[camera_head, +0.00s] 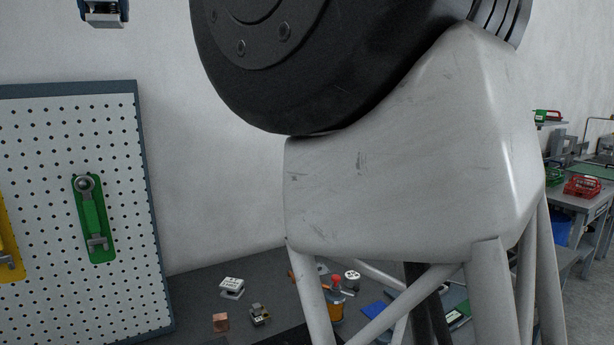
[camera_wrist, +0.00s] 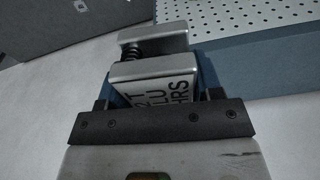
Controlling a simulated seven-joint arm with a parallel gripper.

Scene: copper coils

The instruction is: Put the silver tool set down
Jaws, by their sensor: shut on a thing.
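My gripper (camera_wrist: 160,110) is shut on the silver tool set (camera_wrist: 155,70) in the wrist view. The tool is a silver metal block with dark lettering, a dark spring and a second silver block beyond it. Blue parts show along its sides, between the fingers. Its lower part is hidden by the gripper. In the head view, a blue and silver piece at the top left edge, above the pegboard, looks like the same tool, cut off by the frame.
A white pegboard (camera_head: 45,130) with a blue-grey frame carries a green holder (camera_head: 92,215) with a tool and a yellow holder (camera_head: 7,240). Below is a dark table (camera_head: 195,285) with a copper block (camera_head: 220,322) and other small items. My arm blocks much of the head view.

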